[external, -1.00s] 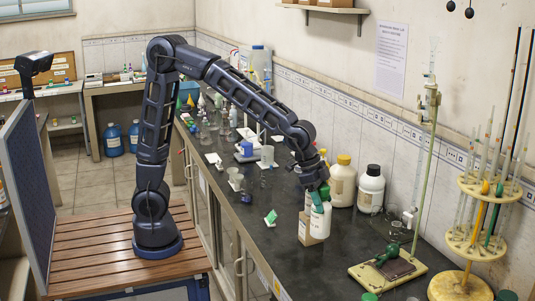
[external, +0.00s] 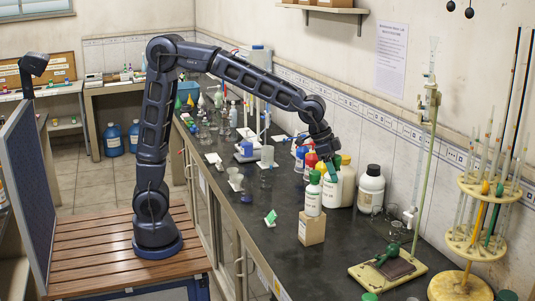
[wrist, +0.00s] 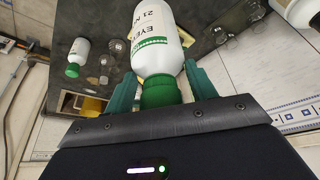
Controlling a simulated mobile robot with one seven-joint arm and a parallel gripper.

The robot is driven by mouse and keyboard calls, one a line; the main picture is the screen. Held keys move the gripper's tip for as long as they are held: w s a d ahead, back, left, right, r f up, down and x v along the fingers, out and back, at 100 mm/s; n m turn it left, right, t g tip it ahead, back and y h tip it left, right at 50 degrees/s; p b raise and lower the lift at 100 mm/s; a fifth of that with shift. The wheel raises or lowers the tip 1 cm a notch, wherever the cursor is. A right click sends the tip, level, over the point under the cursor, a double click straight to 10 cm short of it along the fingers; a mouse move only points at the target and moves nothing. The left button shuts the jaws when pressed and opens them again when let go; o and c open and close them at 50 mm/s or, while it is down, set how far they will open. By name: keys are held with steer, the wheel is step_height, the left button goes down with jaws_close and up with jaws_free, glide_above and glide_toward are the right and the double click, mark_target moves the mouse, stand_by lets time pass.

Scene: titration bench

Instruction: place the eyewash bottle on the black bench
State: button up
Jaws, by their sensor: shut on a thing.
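My gripper (external: 328,170) is shut on the white eyewash bottle (external: 332,192). In the wrist view, the bottle (wrist: 157,40) has a green cap gripped between my two teal fingers (wrist: 162,92). Its label shows dark letters and a green band. The bottle hangs cap-up, and the dark bench surface (wrist: 92,22) shows past it. In the external view it is close to a second white bottle with a green cap (external: 313,200), which stands on a small cardboard box (external: 312,229). I cannot tell the gap under the held bottle.
Large white bottles (external: 371,187) stand behind, near the wall. Glassware (external: 395,231) and a burette stand base (external: 385,271) are to the right. A small green item (external: 271,217) lies on the black bench (external: 265,250). Open bench lies in front of the box.

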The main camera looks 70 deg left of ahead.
steer(key=w+a+n+y, duration=0.1)
steer(key=w+a+n, duration=0.35)
steer(key=a, duration=0.75)
steer(key=w+a+n+t+y, duration=0.1)
steer(key=w+a, duration=0.6)
steer(key=a, duration=0.5)
steer(key=w+a+n+y, duration=0.1)
steer(key=w+a+n, duration=0.35)
steer(key=a, duration=0.75)
steer(key=s+a+n+g+y, duration=0.1)
steer(key=s+a+n, duration=0.2)
steer(key=a, duration=1.8)
steer(key=s+a+n+y, duration=0.2)
steer(key=a+n, duration=0.1)
steer(key=a, duration=1.8)
step_height(320, 180, down, 25)
steer(key=shift+f, duration=0.15)
steer(key=o, duration=1.7)
steer(key=shift+f, duration=0.1)
